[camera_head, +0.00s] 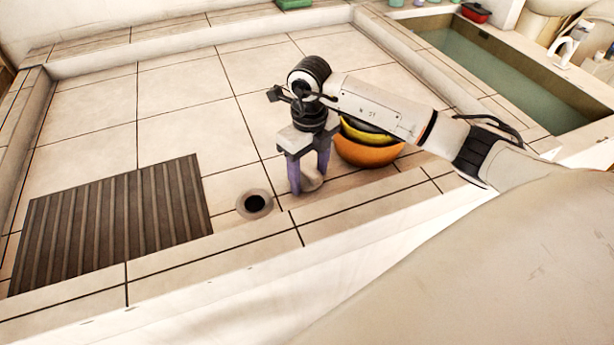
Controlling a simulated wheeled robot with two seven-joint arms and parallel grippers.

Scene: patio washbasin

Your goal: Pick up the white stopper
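The white stopper (313,182) is a small pale piece low between the fingertips of my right gripper, and it is partly hidden by the near finger. My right gripper (309,180) points down over the tiled basin floor with its two purple-grey fingers apart, one on each side of the stopper. I cannot tell whether the fingers press on it or whether it rests on the tiles. My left gripper is not in view.
A round drain hole (255,203) lies just left of my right gripper. A dark ribbed mat (110,222) lies further left. Orange and yellow bowls (368,152) stand right behind the gripper, under my forearm. A water-filled trough (500,70) is at upper right. The back tiles are clear.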

